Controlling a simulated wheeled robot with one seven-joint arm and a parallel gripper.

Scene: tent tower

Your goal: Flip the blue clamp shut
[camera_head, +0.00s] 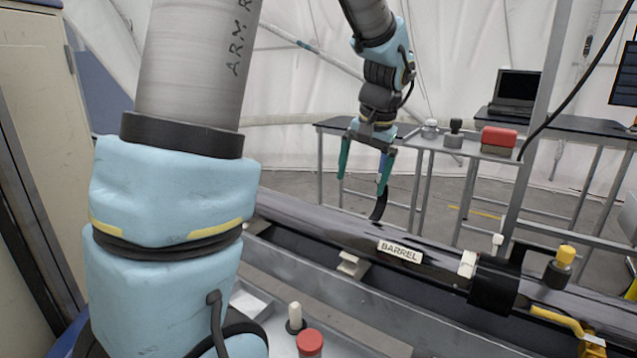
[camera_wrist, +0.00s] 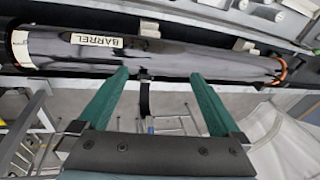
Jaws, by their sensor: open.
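The black barrel (camera_head: 330,232), labelled "BARREL", lies along a metal bench in the head view; it also crosses the upper wrist view (camera_wrist: 200,62). A dark curved clamp arm (camera_head: 378,208) stands up from the barrel's far left part, with a small blue part seemingly at its top. In the wrist view a dark strap (camera_wrist: 144,98) projects from the barrel between my fingers, nearer the left one. My gripper (camera_head: 362,178) has teal fingers spread apart above the barrel; it also shows in the wrist view (camera_wrist: 160,74). Nothing is held. Contact with the clamp cannot be told.
A black collar (camera_head: 494,285) and a yellow-topped knob (camera_head: 560,266) are at the barrel's right. A red-topped button (camera_head: 310,342) is on the near bench. A table behind holds a red box (camera_head: 498,141) and knobs. A laptop (camera_head: 515,92) stands farther back.

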